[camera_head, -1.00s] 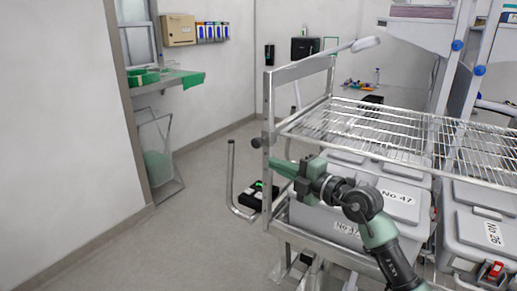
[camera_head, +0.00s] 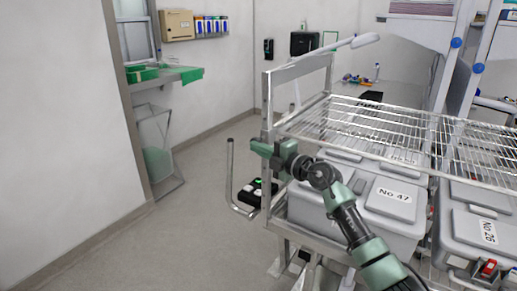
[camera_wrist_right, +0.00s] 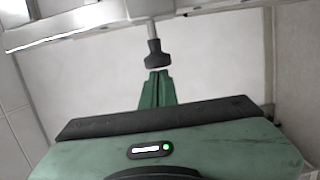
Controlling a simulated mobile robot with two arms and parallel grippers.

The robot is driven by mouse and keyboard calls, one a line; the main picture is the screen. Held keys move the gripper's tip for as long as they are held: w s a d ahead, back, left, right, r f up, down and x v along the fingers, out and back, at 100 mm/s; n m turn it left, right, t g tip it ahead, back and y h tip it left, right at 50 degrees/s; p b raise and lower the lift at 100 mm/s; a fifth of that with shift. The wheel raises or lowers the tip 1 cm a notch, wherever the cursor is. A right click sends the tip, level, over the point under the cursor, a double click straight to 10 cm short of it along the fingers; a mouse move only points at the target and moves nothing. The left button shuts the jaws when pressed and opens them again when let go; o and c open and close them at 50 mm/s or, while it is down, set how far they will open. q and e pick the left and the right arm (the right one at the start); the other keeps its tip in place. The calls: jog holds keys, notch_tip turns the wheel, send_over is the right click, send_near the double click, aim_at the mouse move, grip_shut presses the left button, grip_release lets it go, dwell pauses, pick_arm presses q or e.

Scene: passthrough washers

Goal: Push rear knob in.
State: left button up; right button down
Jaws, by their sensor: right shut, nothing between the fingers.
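The black knob (camera_wrist_right: 158,54) sits on a metal stem coming from the rack's metal bar, seen at the top middle of the right wrist view. My right gripper (camera_wrist_right: 158,76) is shut and empty, its green fingertips pointing at the knob's outer face. Only a small gap or light contact lies between them; I cannot tell which. In the head view the right gripper (camera_head: 258,147) is at the left upright of the wire-shelf rack (camera_head: 268,105), and it hides the knob there. My left gripper is not in view.
The wire shelf (camera_head: 390,130) stands above grey lidded bins, including one marked No 47 (camera_head: 392,198). A bent metal handle (camera_head: 231,180) sticks out left of the rack. A black device with a green light (camera_head: 257,190) is below the gripper. The floor to the left is clear.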

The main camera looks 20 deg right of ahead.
jog(key=shift+w+d+b, duration=0.5)
jog(key=shift+w+d, duration=0.25)
jog(key=shift+d, duration=0.3)
jog(key=shift+r, duration=0.1)
